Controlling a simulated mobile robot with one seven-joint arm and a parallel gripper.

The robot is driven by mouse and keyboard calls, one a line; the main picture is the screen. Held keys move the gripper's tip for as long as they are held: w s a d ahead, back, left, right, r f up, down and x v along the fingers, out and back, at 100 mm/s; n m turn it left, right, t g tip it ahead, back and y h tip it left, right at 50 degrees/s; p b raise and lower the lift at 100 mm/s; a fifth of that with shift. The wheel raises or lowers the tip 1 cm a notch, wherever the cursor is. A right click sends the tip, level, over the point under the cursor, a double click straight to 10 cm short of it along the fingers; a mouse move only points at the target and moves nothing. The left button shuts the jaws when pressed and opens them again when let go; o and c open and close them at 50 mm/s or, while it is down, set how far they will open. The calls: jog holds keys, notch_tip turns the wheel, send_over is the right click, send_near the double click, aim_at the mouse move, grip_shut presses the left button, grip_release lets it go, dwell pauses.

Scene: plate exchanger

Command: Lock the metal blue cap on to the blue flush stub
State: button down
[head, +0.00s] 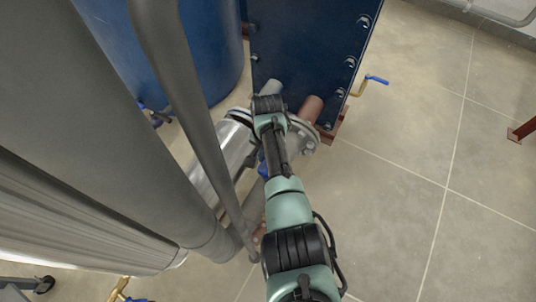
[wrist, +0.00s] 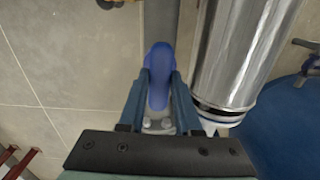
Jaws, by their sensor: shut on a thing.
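In the wrist view, the two fingers of my gripper (wrist: 160,78) are shut on a smooth, rounded blue piece (wrist: 158,72), which looks like the blue cap or its handle; I cannot tell which. A grey metal part with bolts (wrist: 158,125) shows between the fingers, nearer the palm. A grey pipe (wrist: 160,22) runs behind the blue piece. In the head view my arm hides the fingers, and only a bit of blue (head: 262,166) shows beside it. I cannot make out the blue flush stub for certain in either view.
A shiny metal pipe (wrist: 243,50) stands close on the right in the wrist view. A blue tank (head: 205,50) and a dark blue bolted plate (head: 308,45) stand at the back. A blue-handled valve (head: 375,80) juts out right.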

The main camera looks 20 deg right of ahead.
jog(key=shift+f+m, duration=0.2)
jog(key=shift+m, duration=0.5)
jog(key=c, duration=0.5)
grip_release()
jog(key=shift+r, duration=0.15)
notch_tip(320, 180, up, 13)
jog(key=p, duration=0.7)
